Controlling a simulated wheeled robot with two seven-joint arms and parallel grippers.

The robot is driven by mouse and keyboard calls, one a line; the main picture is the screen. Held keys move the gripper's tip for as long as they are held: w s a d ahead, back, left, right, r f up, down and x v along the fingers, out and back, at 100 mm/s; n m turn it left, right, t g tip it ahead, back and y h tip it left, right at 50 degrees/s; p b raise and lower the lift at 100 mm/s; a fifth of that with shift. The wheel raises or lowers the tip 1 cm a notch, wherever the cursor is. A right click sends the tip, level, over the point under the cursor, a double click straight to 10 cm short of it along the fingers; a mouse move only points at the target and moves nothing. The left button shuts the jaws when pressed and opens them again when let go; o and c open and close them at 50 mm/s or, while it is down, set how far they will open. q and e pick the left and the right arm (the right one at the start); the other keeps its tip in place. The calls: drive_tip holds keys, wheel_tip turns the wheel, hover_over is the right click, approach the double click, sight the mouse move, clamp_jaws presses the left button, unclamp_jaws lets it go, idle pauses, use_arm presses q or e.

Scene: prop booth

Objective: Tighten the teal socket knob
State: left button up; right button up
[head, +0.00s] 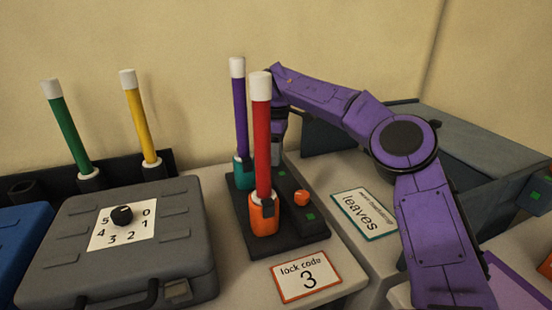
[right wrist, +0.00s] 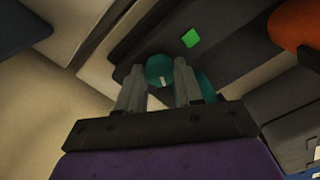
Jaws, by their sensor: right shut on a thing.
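The teal socket (head: 242,172) holds an upright purple stick (head: 240,110) at the back of a dark base (head: 285,235). Part of the socket shows in the right wrist view (right wrist: 207,86). The teal knob (right wrist: 160,68), with a pale mark on it, sits between my right gripper's fingers in the right wrist view. My right gripper (right wrist: 157,84) is shut on this knob. In the head view the gripper (head: 278,148) reaches down behind the red stick (head: 262,140), and the teal knob is hidden. My left gripper is out of view.
An orange socket (head: 264,218) holds the red stick in front, beside an orange knob (head: 301,198). A grey case (head: 75,240) with a dial stands left. Cards reading "lock code 3" (head: 306,280) and "leaves" (head: 364,214) lie nearby. Green and yellow sticks stand behind the case.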

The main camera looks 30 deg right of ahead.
idle(0.3)
drive_tip(key=o, duration=1)
drive_tip(key=shift+o, duration=0.2)
wheel_tip(320, 180, up, 11)
drive_tip(key=p, duration=0.4)
drive_tip(key=shift+w+f, duration=0.15)
drive_tip(key=shift+f, duration=0.05)
drive_tip(key=shift+d, duration=0.1)
